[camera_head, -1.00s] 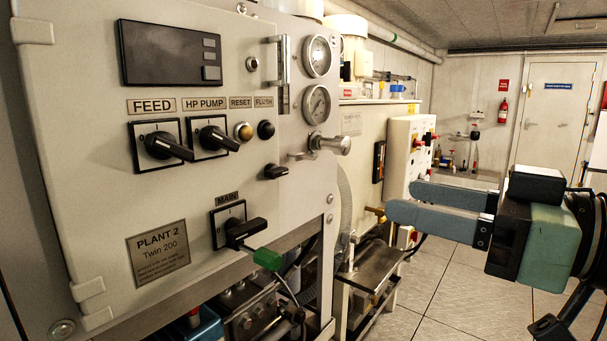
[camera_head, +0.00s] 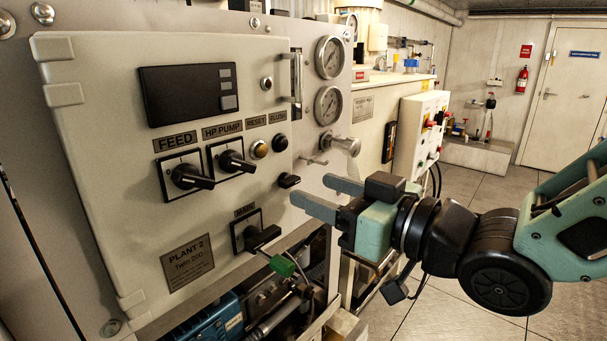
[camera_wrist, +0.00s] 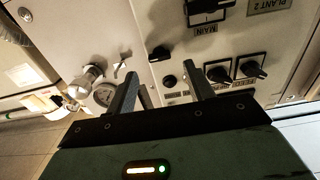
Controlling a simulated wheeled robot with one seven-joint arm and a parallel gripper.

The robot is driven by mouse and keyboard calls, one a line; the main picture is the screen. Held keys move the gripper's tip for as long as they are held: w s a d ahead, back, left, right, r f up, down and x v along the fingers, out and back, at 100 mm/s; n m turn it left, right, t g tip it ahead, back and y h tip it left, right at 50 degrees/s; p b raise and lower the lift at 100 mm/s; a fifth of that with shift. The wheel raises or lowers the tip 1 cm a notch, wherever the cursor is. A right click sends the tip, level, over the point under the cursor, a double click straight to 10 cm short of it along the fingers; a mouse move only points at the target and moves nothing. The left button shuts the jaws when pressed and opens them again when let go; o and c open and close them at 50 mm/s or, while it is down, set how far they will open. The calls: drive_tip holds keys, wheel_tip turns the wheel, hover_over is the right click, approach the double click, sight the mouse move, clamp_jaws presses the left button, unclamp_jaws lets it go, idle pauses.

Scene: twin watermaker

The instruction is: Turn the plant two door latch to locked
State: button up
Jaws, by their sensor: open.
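The plant two cabinet door (camera_head: 110,130) is a pale grey panel and looks closed. Its latch (camera_head: 289,181) is a small black knob near the door's right edge, below the FLUSH button, with its handle seeming to lie roughly level. In the wrist view, which is upside down, the latch (camera_wrist: 160,53) shows between the two finger tips. My gripper (camera_head: 312,190) is open and empty, just right of the latch in the head view. Its fingers (camera_wrist: 159,57) point toward the panel. They look apart from the latch; the exact gap is unclear.
The FEED switch (camera_head: 187,176), HP PUMP switch (camera_head: 232,161) and MAIN switch (camera_head: 258,236) stick out nearby. A metal valve (camera_head: 343,145) and gauges (camera_head: 328,105) stand right of the door. The floor (camera_head: 450,320) at right is clear.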

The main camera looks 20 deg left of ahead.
sight(294, 182)
drive_tip(key=shift+p+x, duration=0.3)
drive_tip(key=shift+x, duration=1.7)
drive_tip(key=c, duration=1)
